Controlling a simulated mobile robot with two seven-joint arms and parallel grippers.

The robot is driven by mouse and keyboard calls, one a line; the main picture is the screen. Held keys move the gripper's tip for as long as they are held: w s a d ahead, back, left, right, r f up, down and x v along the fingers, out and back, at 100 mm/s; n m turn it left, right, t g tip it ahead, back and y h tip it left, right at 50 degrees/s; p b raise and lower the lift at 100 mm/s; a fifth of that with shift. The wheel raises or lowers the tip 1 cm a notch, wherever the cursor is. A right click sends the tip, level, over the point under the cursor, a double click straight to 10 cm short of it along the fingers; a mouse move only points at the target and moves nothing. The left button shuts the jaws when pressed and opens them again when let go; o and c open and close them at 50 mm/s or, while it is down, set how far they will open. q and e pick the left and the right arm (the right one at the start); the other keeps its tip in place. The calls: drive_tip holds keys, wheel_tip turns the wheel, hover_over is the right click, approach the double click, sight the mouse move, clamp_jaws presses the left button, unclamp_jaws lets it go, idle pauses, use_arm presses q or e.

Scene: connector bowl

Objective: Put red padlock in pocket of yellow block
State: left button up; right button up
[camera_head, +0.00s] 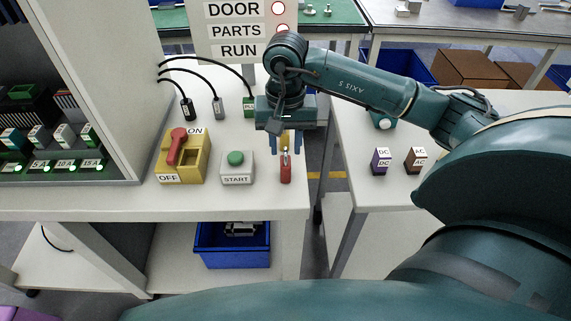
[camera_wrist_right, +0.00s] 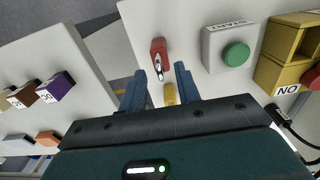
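The red padlock (camera_head: 286,172) lies on the white table near its right front corner, and its metal shackle points toward my right gripper. The padlock also shows in the right wrist view (camera_wrist_right: 158,49), just beyond the fingertips. My right gripper (camera_head: 286,149) is open above the table, at the shackle end of the padlock. Its two blue fingers are apart, with nothing held between them. The yellow block (camera_head: 194,164) with a red lever and ON and OFF labels stands to the left; its pocket opening shows in the right wrist view (camera_wrist_right: 288,40). My left gripper is not in view.
A grey START box with a green button (camera_head: 236,159) stands between the block and padlock. A small yellow item (camera_wrist_right: 169,94) shows between my fingers. Black-cabled plugs (camera_head: 187,108) lie behind. A gap separates this table from the right one, with purple and brown blocks (camera_head: 415,161).

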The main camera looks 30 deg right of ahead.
drive_tip(key=shift+f, duration=1.1)
clamp_jaws()
